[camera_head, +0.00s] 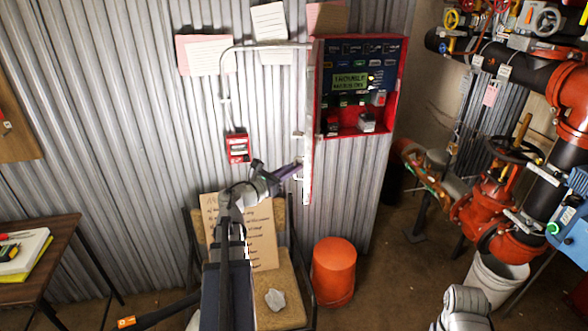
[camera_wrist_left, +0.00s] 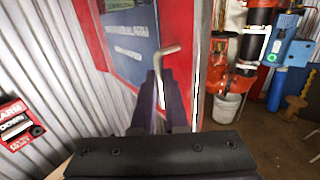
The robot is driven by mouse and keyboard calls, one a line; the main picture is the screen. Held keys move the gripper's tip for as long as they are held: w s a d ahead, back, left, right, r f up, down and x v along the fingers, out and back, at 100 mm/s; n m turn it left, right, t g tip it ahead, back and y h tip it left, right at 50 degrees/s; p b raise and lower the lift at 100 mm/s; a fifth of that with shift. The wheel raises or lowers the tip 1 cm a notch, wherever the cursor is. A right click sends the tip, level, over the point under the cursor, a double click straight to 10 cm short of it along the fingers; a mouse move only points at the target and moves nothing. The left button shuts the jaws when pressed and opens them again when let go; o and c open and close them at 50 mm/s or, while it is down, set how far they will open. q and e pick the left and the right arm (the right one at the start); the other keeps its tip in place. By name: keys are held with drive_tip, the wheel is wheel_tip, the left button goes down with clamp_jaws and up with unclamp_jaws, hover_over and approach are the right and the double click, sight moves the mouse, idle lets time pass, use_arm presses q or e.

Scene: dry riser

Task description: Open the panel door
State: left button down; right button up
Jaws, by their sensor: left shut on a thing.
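The red wall panel (camera_head: 386,122) shows its dark blue face with a lit green display in the head view. Its door (camera_head: 309,125) stands swung out from the wall at the panel's left side, seen almost edge-on. In the left wrist view the door's red face (camera_wrist_left: 187,70) fills the middle. A bent metal handle (camera_wrist_left: 166,52) stands out from it. My left gripper (camera_head: 294,171) is at the door's lower left in the head view; in the wrist view its dark fingers (camera_wrist_left: 160,95) are shut on the handle. My right gripper is not in view.
A chair (camera_head: 288,293) with a cardboard sign (camera_head: 262,235) stands below my left gripper. An orange bucket (camera_head: 334,270) is right of it. Red pipes and valves (camera_head: 500,195) fill the right side. A red alarm box (camera_head: 237,148) is on the corrugated wall. A desk (camera_head: 45,255) is at left.

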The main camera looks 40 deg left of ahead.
use_arm(q)
drive_tip(key=shift+w+a, duration=0.2)
drive_tip(key=c, duration=1.4)
unclamp_jaws()
drive_tip(key=o, duration=0.4)
drive_tip(key=shift+w+f, duration=0.2)
drive_tip(key=shift+f, duration=0.05)
drive_tip(key=shift+c, duration=0.2)
drive_tip(key=shift+o, duration=0.4)
drive_tip(key=shift+s+r, duration=0.1)
drive_tip(key=shift+d, duration=0.1)
drive_tip(key=shift+s, duration=0.15)
drive_tip(key=s+a, duration=0.1)
drive_tip(key=s, duration=0.6)
drive_tip(key=shift+s, duration=0.3)
